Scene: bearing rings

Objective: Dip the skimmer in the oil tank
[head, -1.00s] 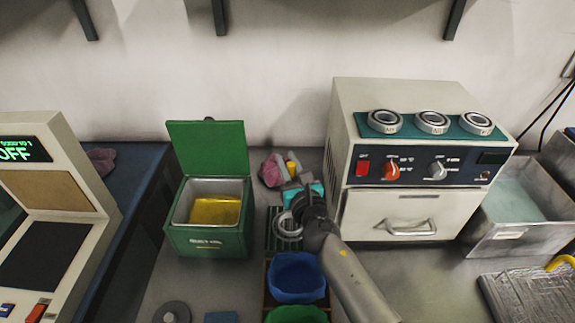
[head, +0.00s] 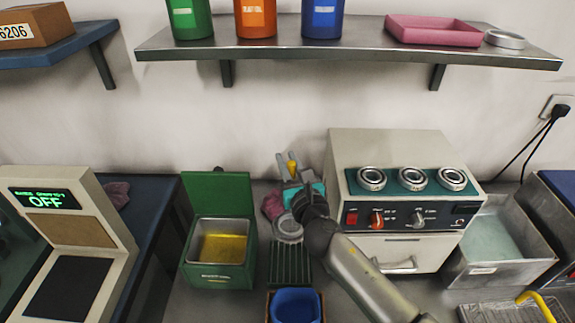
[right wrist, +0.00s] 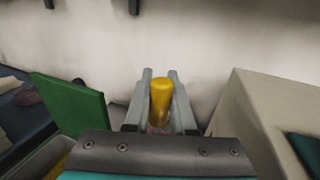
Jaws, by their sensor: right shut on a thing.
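The oil tank (head: 222,278) is a green box with its lid (head: 218,205) standing open. Yellow oil (head: 225,248) shows inside. My right gripper (head: 288,168), right of the tank, is shut on the skimmer's yellow handle (head: 292,165). The handle also shows between the fingers (right wrist: 160,108) in the right wrist view (right wrist: 160,85). The skimmer's round grey end (head: 288,229) hangs below the gripper, partly hidden by my wrist. It appears raised above the green slatted rack (head: 290,268) and apart from the tank. My left gripper is not in view.
A white oven-like machine (head: 400,150) with three bearing rings on top stands right of my arm. A metal basin (head: 495,262) is farther right. A blue bin (head: 295,305) sits in front of the rack. A pink cloth (head: 271,205) lies behind. A shelf (head: 350,45) hangs above.

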